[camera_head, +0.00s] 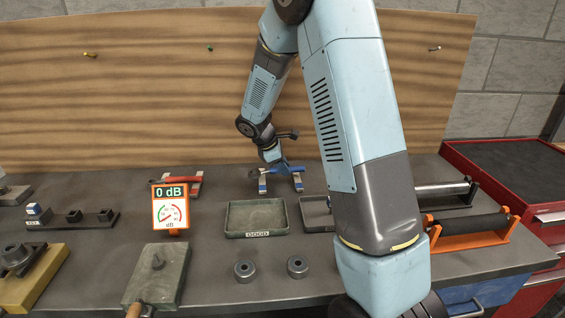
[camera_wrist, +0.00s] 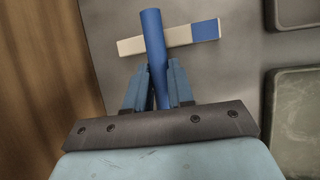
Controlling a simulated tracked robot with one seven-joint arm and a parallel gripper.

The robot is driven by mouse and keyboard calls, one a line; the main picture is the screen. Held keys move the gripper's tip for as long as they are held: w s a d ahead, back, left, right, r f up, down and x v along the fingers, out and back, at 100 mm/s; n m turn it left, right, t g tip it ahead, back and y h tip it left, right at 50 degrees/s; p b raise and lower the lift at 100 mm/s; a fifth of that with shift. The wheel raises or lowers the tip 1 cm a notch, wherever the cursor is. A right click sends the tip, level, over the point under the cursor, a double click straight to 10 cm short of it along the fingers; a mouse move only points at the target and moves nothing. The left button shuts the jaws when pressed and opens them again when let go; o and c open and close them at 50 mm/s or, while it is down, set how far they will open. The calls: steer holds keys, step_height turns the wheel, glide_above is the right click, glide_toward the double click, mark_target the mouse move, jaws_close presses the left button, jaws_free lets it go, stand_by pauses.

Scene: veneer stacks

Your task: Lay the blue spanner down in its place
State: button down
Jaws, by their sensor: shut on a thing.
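My gripper (camera_head: 272,162) is at the back of the bench, in front of the wooden board, pointing down. It is shut on the blue spanner (camera_head: 286,170). The spanner lies roughly level, across a pair of pale rest blocks with blue ends (camera_head: 298,182). In the wrist view the blue shaft (camera_wrist: 152,30) runs up from between my fingers (camera_wrist: 156,85) and crosses over one pale block (camera_wrist: 185,38). I cannot tell whether the spanner touches the blocks. The part of it under my gripper is hidden.
A red spanner (camera_head: 170,181) lies on similar blocks to the left, behind a dB meter sign (camera_head: 170,208). A shallow green tray (camera_head: 233,232) is in front, with another tray (camera_head: 315,226) beside it, partly behind my arm.

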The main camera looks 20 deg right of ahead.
steer(key=shift+f, duration=0.7)
stand_by(0.6)
steer(key=c, duration=0.9)
jaws_free()
steer(key=v, duration=1.3)
steer(key=shift+a+r, duration=0.25)
steer(key=shift+r, duration=0.05)
steer(key=shift+s, duration=0.15)
steer(key=s+d+r+m+t+y, duration=0.1)
steer(key=s+r+m, duration=0.3)
steer(key=s, duration=0.6)
steer(key=s+d+r+m+t+y, duration=0.1)
steer(key=s+r+m, duration=0.3)
steer(key=s, duration=0.7)
steer(key=s+d+r+m+t+y, duration=0.2)
steer(key=s+m, duration=0.5)
steer(key=s, duration=0.4)
step_height(320, 180, up, 2)
steer(key=shift+r+t+y, duration=0.1)
steer(key=shift+t+y, duration=0.2)
steer(key=shift+y, duration=0.4)
